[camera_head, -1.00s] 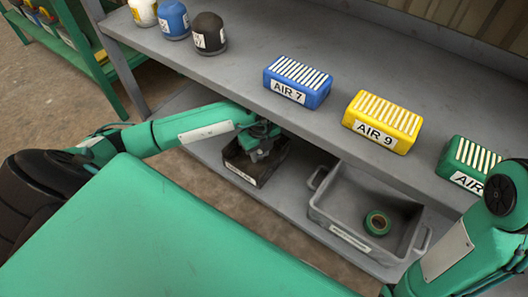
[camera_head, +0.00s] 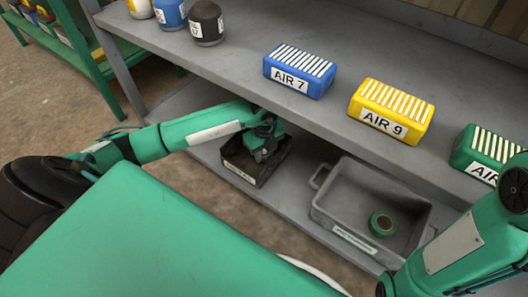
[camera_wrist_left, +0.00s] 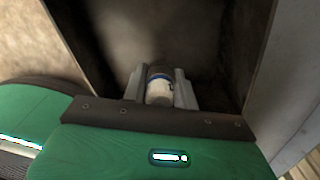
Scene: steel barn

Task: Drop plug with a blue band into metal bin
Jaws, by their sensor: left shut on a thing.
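The plug with a blue band (camera_wrist_left: 159,90) shows in the left wrist view as a pale cylinder with a dark blue ring near its far end. My left gripper (camera_wrist_left: 158,80) is shut on it, one finger on each side. In the head view my left gripper (camera_head: 264,152) points down at the dark metal bin (camera_head: 238,175) on the lower shelf, and the plug cannot be made out there. In the left wrist view the bin's brown inner walls (camera_wrist_left: 228,45) surround the gripper's fingers. My right arm shows at the right edge of the head view, but its gripper is out of view.
A grey tote (camera_head: 350,240) with a green tape roll (camera_head: 382,223) in it stands right of the bin. Above, the grey upper shelf (camera_head: 350,60) carries blue (camera_head: 299,72), yellow (camera_head: 391,111) and green (camera_head: 485,153) labelled blocks. Its front edge lies close to my left arm.

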